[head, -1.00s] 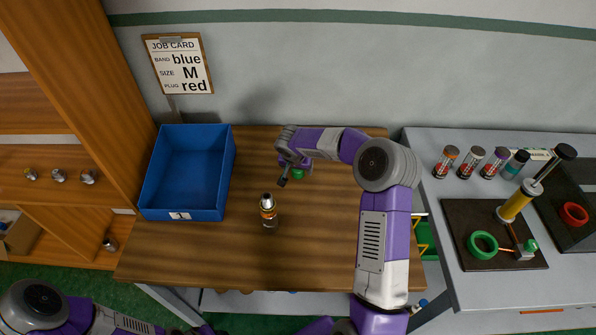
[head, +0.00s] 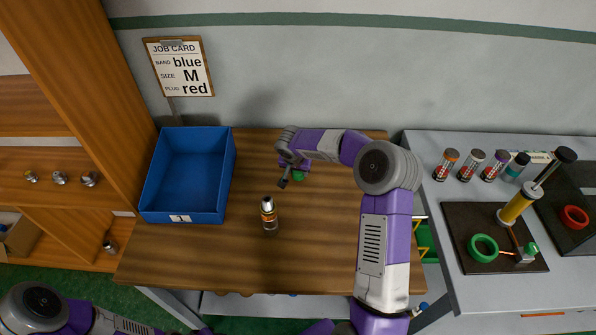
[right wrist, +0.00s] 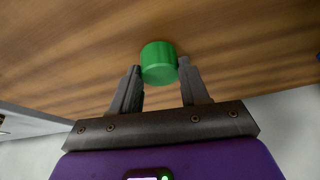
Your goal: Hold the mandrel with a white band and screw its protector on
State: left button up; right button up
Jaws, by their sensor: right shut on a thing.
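My right gripper (head: 290,172) is over the back middle of the wooden table. In the right wrist view its two fingers (right wrist: 160,82) are shut on a green cylindrical cap (right wrist: 158,62), held at the fingertips. The green cap (head: 298,176) shows only partly in the head view, beside the gripper. A mandrel (head: 269,214) with a silver top and an orange band stands upright on the table, in front of the gripper and apart from it. I cannot make out a white band on it. My left arm enters at the bottom left; its gripper is out of view.
A blue bin (head: 187,177) stands on the table's left. A job card (head: 180,67) reads blue, M, red. On the right bench (head: 448,272), several banded cylinders (head: 471,165) stand behind a dark mat with a green ring (head: 483,248) and a yellow tool (head: 518,205). The table front is clear.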

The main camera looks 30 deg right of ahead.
notch_tip(320, 180, up, 10)
jog(key=p, duration=0.1)
jog(key=shift+f, duration=0.2)
